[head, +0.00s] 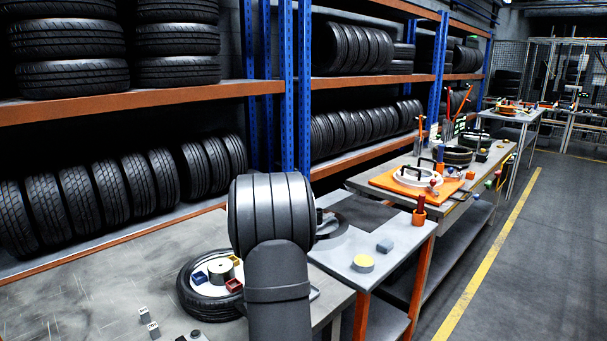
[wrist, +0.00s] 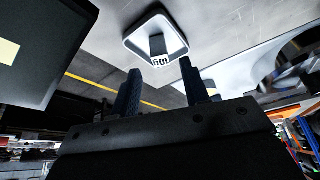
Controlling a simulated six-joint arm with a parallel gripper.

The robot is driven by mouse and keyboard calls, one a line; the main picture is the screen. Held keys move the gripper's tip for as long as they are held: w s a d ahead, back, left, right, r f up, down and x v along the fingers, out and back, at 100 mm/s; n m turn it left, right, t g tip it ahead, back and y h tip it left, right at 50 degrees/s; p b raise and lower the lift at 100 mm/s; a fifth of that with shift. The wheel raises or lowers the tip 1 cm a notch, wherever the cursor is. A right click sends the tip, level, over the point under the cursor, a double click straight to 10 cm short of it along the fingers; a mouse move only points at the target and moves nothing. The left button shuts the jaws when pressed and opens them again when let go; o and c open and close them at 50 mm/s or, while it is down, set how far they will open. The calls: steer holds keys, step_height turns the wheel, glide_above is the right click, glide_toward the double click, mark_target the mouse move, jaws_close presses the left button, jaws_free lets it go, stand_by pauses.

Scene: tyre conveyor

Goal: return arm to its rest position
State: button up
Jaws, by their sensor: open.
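In the wrist view my gripper (wrist: 164,78) shows two dark fingers standing apart, with nothing held between them. Beyond the fingertips is a rounded square frame (wrist: 178,28) on a pale grey surface, with a small white label bearing dark characters just past the gap. The fingers do not clearly touch it. In the head view my own dark grey arm link stands upright in the middle foreground. My gripper cannot be made out there.
Beside my arm, a tyre (head: 187,294) lies on the grey bench (head: 70,275), with small coloured trays in its centre. Small labelled blocks (head: 149,322) lie nearby. Tyre racks (head: 205,90) line the left. A yellow disc (head: 363,263) and orange holder (head: 419,216) stand right. The right aisle is clear.

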steer(key=x, duration=0.4)
step_height(320, 180, up, 5)
steer(key=shift+f, duration=0.1)
steer(key=s+d+r, duration=0.6)
steer(key=d+r, duration=0.1)
steer(key=d, duration=0.3)
steer(key=w+a+r+n, duration=0.2)
steer(key=a+r, duration=0.1)
steer(key=a, duration=1.1)
steer(key=w+a+r+n+t+y, duration=0.1)
steer(key=w+a+r+n, duration=0.1)
steer(key=a, duration=1.3)
steer(key=shift+w+a+r, duration=0.25)
steer(key=shift+w+r, duration=0.25)
steer(key=shift+w, duration=0.05)
steer(key=shift+o, duration=0.5)
